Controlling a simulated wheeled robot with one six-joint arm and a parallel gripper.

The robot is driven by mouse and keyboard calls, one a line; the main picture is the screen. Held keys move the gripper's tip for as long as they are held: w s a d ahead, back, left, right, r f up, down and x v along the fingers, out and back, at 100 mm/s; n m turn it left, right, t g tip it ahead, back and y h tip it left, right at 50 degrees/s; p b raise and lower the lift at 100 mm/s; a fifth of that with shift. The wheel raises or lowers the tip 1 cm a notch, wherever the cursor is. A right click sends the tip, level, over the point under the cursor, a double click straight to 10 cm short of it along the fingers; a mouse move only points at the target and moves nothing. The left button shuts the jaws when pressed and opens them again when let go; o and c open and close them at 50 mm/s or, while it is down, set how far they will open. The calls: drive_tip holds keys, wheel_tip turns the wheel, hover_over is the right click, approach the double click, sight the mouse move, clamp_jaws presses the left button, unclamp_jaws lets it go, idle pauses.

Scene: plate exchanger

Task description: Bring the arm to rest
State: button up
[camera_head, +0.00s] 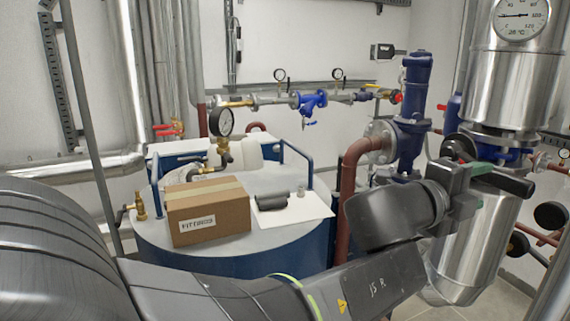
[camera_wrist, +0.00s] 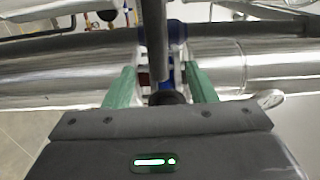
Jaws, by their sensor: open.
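My gripper (camera_head: 484,172) is at the right in the head view, raised in front of the thick silver-clad vertical pipe (camera_head: 500,85). In the wrist view its two green fingers (camera_wrist: 160,82) stand apart. A dark bar (camera_wrist: 157,40) shows between and beyond the fingers. I cannot tell whether the bar touches them. My arm reaches across the lower right of the head view, with its elbow bent.
A blue tank (camera_head: 280,262) with a pale top stands left of my gripper. On it are a cardboard box (camera_head: 208,212), a dark grey object (camera_head: 270,196) on a white sheet and a gauge (camera_head: 221,122). A blue pump (camera_head: 415,100) and red-brown pipe (camera_head: 347,200) stand close behind my arm.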

sight(500, 181)
drive_tip(key=x, duration=1)
drive_tip(key=shift+w+d+f, duration=0.1)
drive_tip(key=shift+w+d, duration=0.05)
drive_tip(key=shift+d, duration=0.25)
